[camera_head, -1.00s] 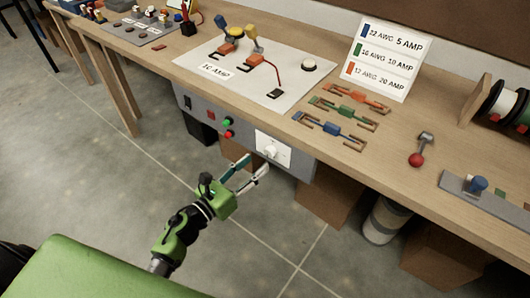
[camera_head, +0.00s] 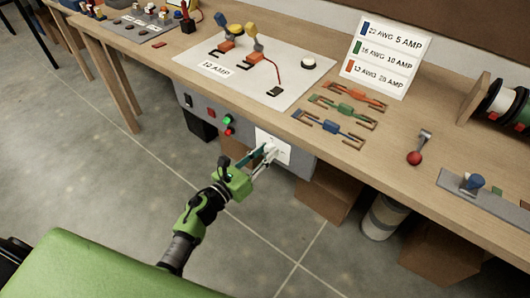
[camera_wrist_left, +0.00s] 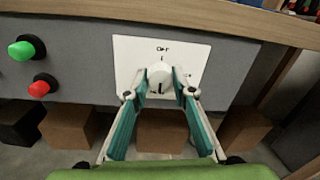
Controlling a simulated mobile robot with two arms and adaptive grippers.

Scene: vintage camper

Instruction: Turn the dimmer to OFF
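The dimmer is a white plate (camera_head: 284,148) with a white round knob, on the grey front panel under the bench top. In the left wrist view the plate (camera_wrist_left: 195,53) has a small label above the knob (camera_wrist_left: 160,73), which seems to read OFF. A dark mark shows low on the knob. My left gripper (camera_head: 269,151) is at the knob, with one fingertip on each side. In the left wrist view the left gripper's fingers (camera_wrist_left: 160,80) narrow toward the knob and appear to touch it. My right gripper is not in view.
A green button (camera_head: 228,119) and a red button (camera_head: 228,132) sit left of the dimmer on the panel. The bench edge overhangs just above. Cardboard boxes (camera_head: 325,190) and a bin (camera_head: 383,218) stand below. The floor in front is clear.

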